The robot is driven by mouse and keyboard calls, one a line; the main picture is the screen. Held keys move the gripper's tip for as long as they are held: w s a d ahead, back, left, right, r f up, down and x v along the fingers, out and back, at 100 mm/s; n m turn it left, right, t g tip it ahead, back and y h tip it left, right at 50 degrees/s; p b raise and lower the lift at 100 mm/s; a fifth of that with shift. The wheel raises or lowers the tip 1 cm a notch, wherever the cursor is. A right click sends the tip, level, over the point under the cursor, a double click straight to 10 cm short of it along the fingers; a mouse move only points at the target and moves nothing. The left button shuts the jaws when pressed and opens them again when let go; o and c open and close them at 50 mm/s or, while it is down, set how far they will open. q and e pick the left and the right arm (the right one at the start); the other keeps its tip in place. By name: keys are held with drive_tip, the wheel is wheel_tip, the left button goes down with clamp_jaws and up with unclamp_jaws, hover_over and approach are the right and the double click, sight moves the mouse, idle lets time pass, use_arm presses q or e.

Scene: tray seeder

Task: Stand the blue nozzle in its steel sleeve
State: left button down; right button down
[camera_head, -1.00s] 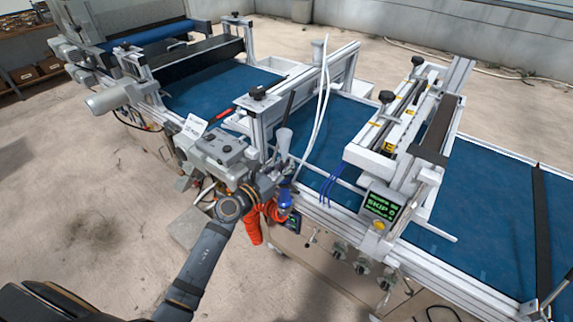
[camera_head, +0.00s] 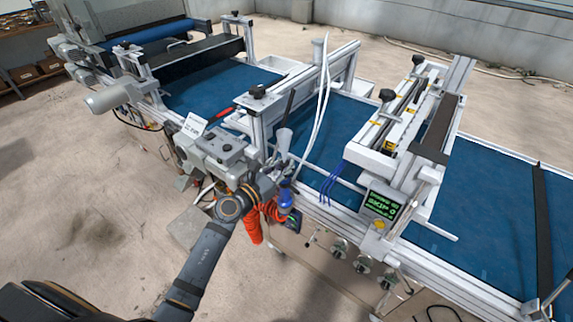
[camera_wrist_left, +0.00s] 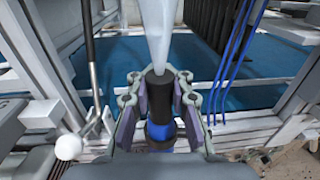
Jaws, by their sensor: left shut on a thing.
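The blue nozzle (camera_head: 286,199) is in my left gripper (camera_head: 281,174), at the near side of the machine. In the left wrist view, the fingers (camera_wrist_left: 160,88) are closed around its black collar, and its blue band (camera_wrist_left: 160,131) shows below between them. A pale, translucent cone (camera_wrist_left: 155,38) rises in line above the collar; it also shows in the head view (camera_head: 284,140). The nozzle looks roughly upright. I cannot make out the steel sleeve, nor tell whether the nozzle touches it. My right gripper is not in view.
An orange coiled hose (camera_head: 253,226) hangs by the gripper. A grey control box (camera_head: 224,147) sits just left. A lever with a white ball knob (camera_wrist_left: 68,147) stands close to the left finger. Blue tubes (camera_head: 328,184) and a display (camera_head: 382,206) are to the right.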

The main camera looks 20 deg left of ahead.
use_arm(q)
drive_tip(key=shift+f+b, duration=0.3)
drive_tip(key=c, duration=1.1)
unclamp_jaws()
drive_tip(key=v, duration=0.7)
drive_tip(key=shift+s+a, duration=0.1)
drive_tip(key=shift+s, duration=0.1)
